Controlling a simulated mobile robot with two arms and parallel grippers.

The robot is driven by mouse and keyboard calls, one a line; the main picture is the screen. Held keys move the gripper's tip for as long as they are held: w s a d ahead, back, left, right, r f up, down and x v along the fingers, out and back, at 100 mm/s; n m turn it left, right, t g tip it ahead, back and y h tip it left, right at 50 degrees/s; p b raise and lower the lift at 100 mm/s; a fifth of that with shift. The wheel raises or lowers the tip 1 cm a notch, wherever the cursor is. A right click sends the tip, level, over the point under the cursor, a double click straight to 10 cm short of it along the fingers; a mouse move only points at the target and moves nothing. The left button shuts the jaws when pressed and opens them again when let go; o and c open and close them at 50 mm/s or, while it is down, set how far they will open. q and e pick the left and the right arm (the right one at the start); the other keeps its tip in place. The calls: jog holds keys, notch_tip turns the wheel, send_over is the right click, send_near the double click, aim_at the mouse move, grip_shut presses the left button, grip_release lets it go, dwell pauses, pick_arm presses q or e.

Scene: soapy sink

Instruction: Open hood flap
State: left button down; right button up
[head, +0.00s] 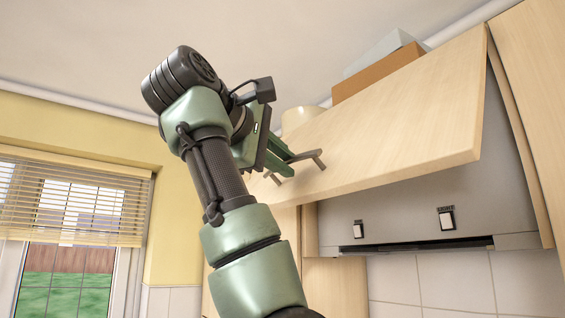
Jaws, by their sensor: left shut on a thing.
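The hood flap (420,115) is a light wooden panel, hinged at its top and tilted up and outward. Behind and below it shows the grey hood (405,213). My left gripper (299,163) is at the left part of the flap's lower edge, shut on its handle (318,160), a thin bar partly hidden by the fingers. My left arm rises from below and covers part of the cabinet. My right gripper is not in view.
Boxes (378,70) and a pale round container (300,117) stand on top of the cabinets. A wooden cabinet side (530,80) is close on the right. A window with a blind (75,200) is at the left. White tiles (450,283) line the wall below the hood.

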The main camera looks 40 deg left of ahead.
pick_arm(q)
jog(key=shift+s+r, duration=0.25)
jog(key=shift+r, duration=0.4)
jog(key=c, duration=1.4)
grip_release()
jog(key=shift+w, duration=0.2)
jog(key=shift+w+d+f, duration=0.1)
jog(key=shift+w+f, duration=0.1)
jog(key=s+b, duration=0.3)
jog(key=s, duration=0.5)
jog(key=shift+d+r, duration=0.2)
jog(key=shift+r, duration=0.15)
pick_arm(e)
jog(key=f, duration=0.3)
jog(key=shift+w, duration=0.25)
pick_arm(q)
jog(key=shift+w, duration=0.2)
jog(key=shift+s, duration=0.1)
